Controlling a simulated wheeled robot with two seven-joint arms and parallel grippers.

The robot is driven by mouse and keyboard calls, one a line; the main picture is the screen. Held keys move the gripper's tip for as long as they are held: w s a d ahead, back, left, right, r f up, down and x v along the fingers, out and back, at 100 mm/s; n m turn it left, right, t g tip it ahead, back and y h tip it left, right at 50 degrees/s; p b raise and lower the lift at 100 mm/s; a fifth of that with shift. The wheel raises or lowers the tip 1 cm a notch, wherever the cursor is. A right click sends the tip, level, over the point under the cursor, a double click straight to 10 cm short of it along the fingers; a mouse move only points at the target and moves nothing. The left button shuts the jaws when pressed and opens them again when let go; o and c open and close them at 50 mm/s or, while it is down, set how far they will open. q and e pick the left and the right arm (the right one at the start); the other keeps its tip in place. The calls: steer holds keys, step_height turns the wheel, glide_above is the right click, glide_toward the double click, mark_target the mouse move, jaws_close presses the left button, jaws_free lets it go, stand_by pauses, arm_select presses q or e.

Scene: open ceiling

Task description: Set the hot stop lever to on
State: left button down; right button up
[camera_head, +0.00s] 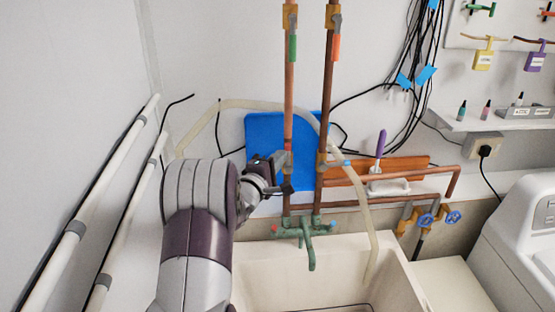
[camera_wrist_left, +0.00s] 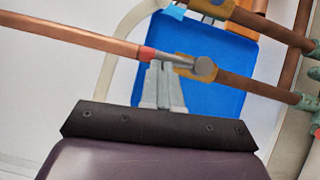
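The hot stop lever (camera_wrist_left: 176,60) is a grey handle with a red tip on a brass valve in the left copper pipe (camera_head: 288,90). In the left wrist view it lies roughly along the pipe. In the head view my gripper and wrist mostly hide it. My left gripper (camera_wrist_left: 161,66) has its two narrow grey fingers close together, with their tips right at the lever's red-tipped half. I cannot tell whether they touch it. My left gripper shows in the head view (camera_head: 282,160) beside the left pipe. My right gripper is out of view.
A blue-tipped lever (camera_head: 347,163) sits on the right pipe (camera_head: 326,110). A blue panel (camera_head: 262,130) hangs behind the pipes. A pale hose (camera_head: 365,215) drapes into the sink (camera_head: 255,265) below a green faucet (camera_head: 309,240). A white machine (camera_head: 520,240) stands at right.

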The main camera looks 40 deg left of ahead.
arm_select(q)
steer(key=s+d+b, duration=0.1)
steer(key=s+b, duration=0.2)
steer(key=s, duration=0.9)
steer(key=shift+s+d+f, duration=0.25)
steer(key=shift+s+f, duration=0.05)
steer(key=shift+f, duration=0.05)
